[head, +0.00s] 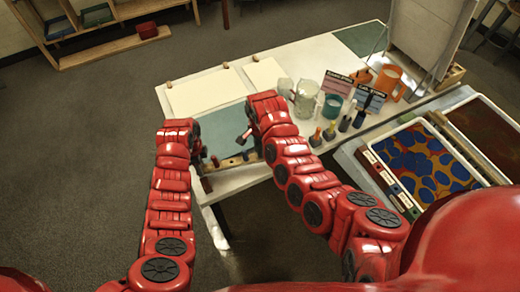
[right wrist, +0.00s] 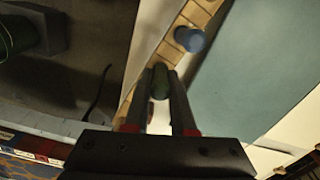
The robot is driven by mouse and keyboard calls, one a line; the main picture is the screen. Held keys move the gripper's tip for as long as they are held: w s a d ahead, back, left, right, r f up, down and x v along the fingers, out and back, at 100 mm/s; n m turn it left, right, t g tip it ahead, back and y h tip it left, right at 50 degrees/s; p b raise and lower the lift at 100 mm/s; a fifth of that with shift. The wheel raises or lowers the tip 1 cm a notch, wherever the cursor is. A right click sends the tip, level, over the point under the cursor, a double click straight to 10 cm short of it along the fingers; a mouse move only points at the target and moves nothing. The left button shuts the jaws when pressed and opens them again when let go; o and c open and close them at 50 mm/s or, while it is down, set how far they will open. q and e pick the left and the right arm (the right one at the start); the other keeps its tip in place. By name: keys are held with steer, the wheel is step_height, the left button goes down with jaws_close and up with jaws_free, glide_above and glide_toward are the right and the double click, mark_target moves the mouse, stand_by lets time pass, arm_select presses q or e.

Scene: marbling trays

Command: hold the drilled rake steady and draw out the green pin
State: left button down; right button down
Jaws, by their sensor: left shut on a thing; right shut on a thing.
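The drilled rake, a pale wooden bar (head: 232,161), lies along the near edge of the blue-green board, and its wood also shows in the right wrist view (right wrist: 178,48). My left gripper (head: 205,172) is shut at the rake's left end; its fingertips are hard to make out. My right gripper (right wrist: 160,92) is shut on the green pin (right wrist: 161,78), over the line of the bar. I cannot tell how deep the pin sits in its hole. A blue pin (right wrist: 189,38) stands in the bar just beyond. In the head view my right arm hides the green pin.
Pale sheets (head: 207,92) lie at the table's back left. A marbling tray (head: 450,190) with blue and orange blots is at the right.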

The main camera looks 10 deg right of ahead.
steer(key=shift+r, duration=0.15)
steer(key=shift+s+a+r, duration=0.1)
steer(key=shift+r, duration=2.95)
arm_select(q)
steer(key=shift+c, duration=1.7)
jaws_free()
steer(key=shift+f, duration=0.1)
arm_select(e)
steer(key=shift+f, duration=0.1)
